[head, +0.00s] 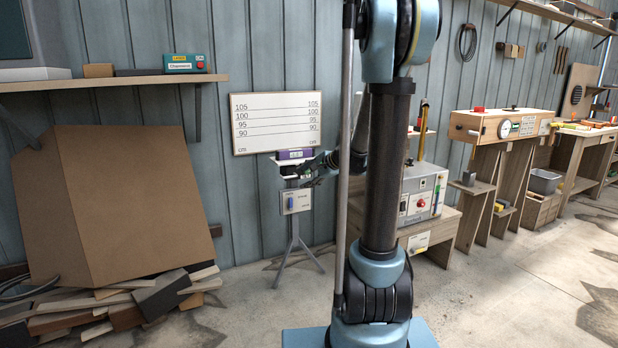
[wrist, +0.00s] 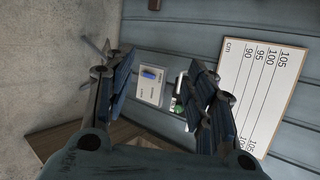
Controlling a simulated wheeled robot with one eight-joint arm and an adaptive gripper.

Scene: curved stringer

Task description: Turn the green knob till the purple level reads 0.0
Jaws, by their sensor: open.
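The purple level (head: 294,154) lies on a small white shelf on a tripod stand, in front of the measuring board. Its reading is too small to make out. My gripper (head: 308,171) is at the right front of this shelf in the head view, small and dark. In the wrist view my gripper (wrist: 160,88) has its two fingers spread wide, with nothing held between them. A small green part (wrist: 179,107), possibly the green knob, shows beside the right finger in the wrist view, partly hidden by it. I cannot tell whether the finger touches it.
Below the shelf is a grey box (head: 305,201) with a blue switch; it also shows between the fingers in the wrist view (wrist: 146,95). The white measuring board (head: 275,107) is on the wall behind. A grey machine (head: 434,183) stands on a bench to the right.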

